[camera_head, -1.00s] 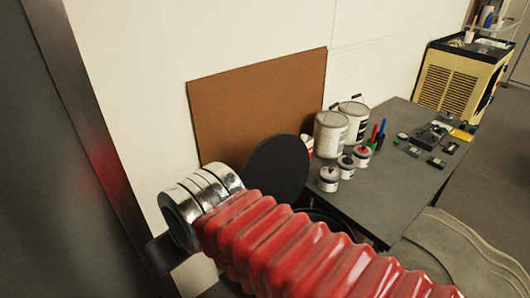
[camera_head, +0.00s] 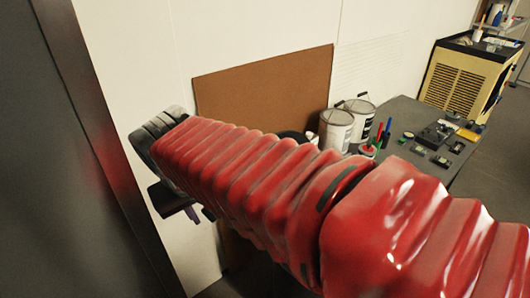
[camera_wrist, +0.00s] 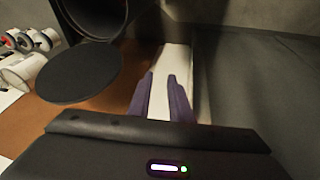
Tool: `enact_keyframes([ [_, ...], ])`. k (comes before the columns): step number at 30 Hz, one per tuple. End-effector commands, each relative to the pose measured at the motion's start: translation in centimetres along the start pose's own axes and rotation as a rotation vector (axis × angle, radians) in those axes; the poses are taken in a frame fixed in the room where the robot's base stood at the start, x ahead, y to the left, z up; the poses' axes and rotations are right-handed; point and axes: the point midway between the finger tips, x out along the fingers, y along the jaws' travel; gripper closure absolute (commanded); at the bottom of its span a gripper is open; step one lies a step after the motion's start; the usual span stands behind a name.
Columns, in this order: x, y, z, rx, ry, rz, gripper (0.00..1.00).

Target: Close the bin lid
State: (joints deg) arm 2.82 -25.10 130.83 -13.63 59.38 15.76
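The bin lid is a round dark disc. In the head view only a small dark edge of the lid (camera_head: 293,135) shows above my arm. The wrist view shows the lid (camera_wrist: 80,73) whole at the left, raised beside the mouth of the black bin (camera_wrist: 92,18), so it stands open. The bin is hidden behind my arm in the head view. My gripper (camera_wrist: 160,77) has its two purple fingers apart with nothing between them. It is to the side of the lid, not touching it. In the head view my gripper (camera_head: 196,214) hangs by the wall at the left.
A brown board (camera_head: 262,92) leans on the white wall behind. Paint cans (camera_head: 336,130), pens (camera_head: 383,134) and small parts stand on the dark table (camera_head: 408,112) to the right. A dark panel (camera_head: 50,150) stands close at the left. A yellow cabinet (camera_head: 462,80) is far right.

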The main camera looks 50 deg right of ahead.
Motion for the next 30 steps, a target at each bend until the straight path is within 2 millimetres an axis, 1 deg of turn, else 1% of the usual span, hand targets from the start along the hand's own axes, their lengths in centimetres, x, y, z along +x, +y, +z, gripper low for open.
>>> enact_keyframes([
  [3,0.9,1.3,-1.8,0.045,-0.045,0.071,0.81],
  [15,4.2,5.9,-7.7,0.206,-0.143,0.335,0.81],
  [20,5.8,7.7,-10.0,0.268,-0.161,0.449,0.81],
  [30,9.5,11.2,-14.6,0.388,-0.156,0.687,0.81],
])
